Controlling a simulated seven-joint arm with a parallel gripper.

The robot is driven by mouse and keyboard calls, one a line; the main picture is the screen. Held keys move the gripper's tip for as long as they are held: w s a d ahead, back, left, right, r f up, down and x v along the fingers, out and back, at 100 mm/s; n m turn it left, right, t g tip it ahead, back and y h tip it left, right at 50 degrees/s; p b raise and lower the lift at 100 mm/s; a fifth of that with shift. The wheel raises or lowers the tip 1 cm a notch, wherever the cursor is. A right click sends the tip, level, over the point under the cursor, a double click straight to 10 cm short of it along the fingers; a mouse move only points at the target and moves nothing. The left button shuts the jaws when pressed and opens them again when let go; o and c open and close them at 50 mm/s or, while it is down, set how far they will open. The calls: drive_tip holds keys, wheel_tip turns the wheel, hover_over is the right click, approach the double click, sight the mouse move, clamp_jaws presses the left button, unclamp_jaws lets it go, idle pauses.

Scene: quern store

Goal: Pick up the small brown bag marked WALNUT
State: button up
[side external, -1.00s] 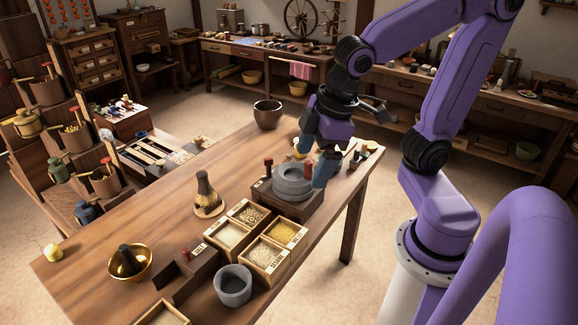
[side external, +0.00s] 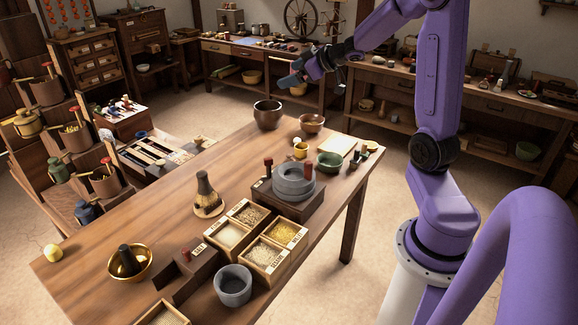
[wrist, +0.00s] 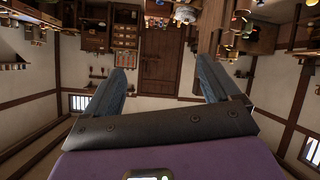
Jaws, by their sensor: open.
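I cannot make out a small brown bag marked WALNUT in either view. My gripper (side external: 292,80) is raised in the air beyond the far end of the near table (side external: 120,222), in front of the back bench in the side external view. It is open and nothing shows between its fingers. In the wrist view my gripper (wrist: 162,72) has its two grey-blue fingers spread apart. That view looks across the room, upside down, at a wooden door (wrist: 162,62) and shelves.
The near table holds a stone quern (side external: 294,182), a grain box (side external: 284,233), a grey mortar (side external: 233,286), a brass bowl (side external: 141,274), a brush (side external: 206,190), a dark pot (side external: 268,114) and a green bowl (side external: 330,162). A back bench (side external: 225,47) carries many small items.

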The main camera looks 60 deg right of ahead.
drive_tip(key=s+d+f+y, duration=0.1)
drive_tip(key=s+d+f, duration=0.1)
drive_tip(key=s+d, duration=0.35)
drive_tip(key=m+y, duration=0.1)
approach(289, 155)
drive_tip(key=x, duration=0.5)
drive_tip(key=shift+d+f, duration=0.2)
drive_tip(key=shift+f, duration=0.1)
drive_tip(key=x, duration=0.4)
drive_tip(key=shift+s+a+f, duration=0.1)
drive_tip(key=shift+s+a, duration=0.05)
drive_tip(key=shift+a, duration=0.15)
drive_tip(key=shift+w+a+f, duration=0.1)
drive_tip(key=shift+w+f, duration=0.2)
drive_tip(key=shift+w, duration=0.3)
